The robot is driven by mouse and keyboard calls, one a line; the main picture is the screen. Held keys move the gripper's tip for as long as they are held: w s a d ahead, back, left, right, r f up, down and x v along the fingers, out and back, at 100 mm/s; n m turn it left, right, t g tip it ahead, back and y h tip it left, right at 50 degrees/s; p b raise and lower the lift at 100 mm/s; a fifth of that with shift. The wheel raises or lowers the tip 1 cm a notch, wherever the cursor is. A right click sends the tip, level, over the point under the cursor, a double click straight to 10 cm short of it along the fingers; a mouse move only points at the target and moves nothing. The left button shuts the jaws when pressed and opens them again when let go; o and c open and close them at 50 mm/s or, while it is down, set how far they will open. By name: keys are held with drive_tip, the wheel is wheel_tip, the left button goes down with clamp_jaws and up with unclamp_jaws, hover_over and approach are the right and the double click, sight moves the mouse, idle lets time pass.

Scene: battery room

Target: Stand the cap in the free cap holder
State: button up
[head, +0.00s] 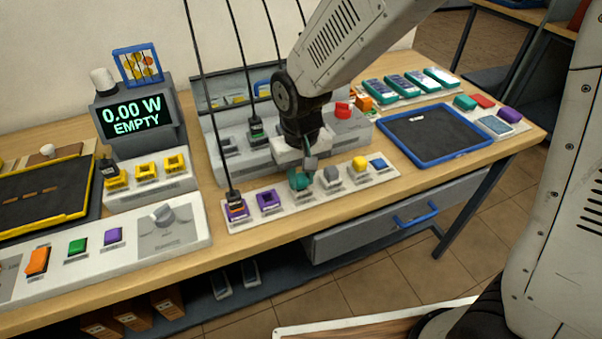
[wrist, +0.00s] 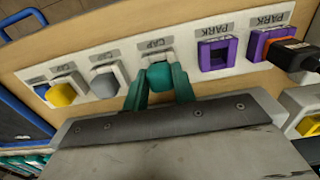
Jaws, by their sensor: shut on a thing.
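A teal cap (wrist: 159,75) sits between the two teal fingers of my gripper (wrist: 159,82), which is shut on it. The cap is at the white cap holder (wrist: 156,57) under a CAP label, between the grey cap and the empty purple park socket. I cannot tell whether its base rests fully in the holder. In the head view my gripper (head: 301,182) is low over the same strip, and its fingers largely hide the cap and holder. The other cap holders bear a grey cap (head: 331,175), a yellow cap (head: 359,163) and a blue cap (head: 378,163).
An empty purple park socket (head: 268,200) is left of my gripper. A purple park socket with a cabled black plug (head: 235,205) is beyond it. A grey station with a red knob (head: 343,110) stands behind. A blue-rimmed tray (head: 476,156) lies right. The display (head: 137,115) reads 0.00 W EMPTY.

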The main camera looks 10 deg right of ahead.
sight(302, 177)
drive_tip(key=shift+f, duration=0.3)
drive_tip(key=o, duration=0.7)
drive_tip(key=shift+r, duration=5.5)
drive_tip(key=s+d+r+m, duration=0.1)
drive_tip(key=s+d+r, duration=0.1)
drive_tip(key=s+d, duration=0.4)
drive_tip(key=s+d+r+m+t, duration=0.1)
drive_tip(key=s+d+r, duration=0.1)
drive_tip(key=s+d, duration=0.4)
drive_tip(key=s+d+r+m, duration=0.1)
drive_tip(key=s+d+r, duration=0.2)
drive_tip(key=s+d, duration=0.4)
drive_tip(key=shift+s+d, duration=0.1)
drive_tip(key=shift+d, duration=0.75)
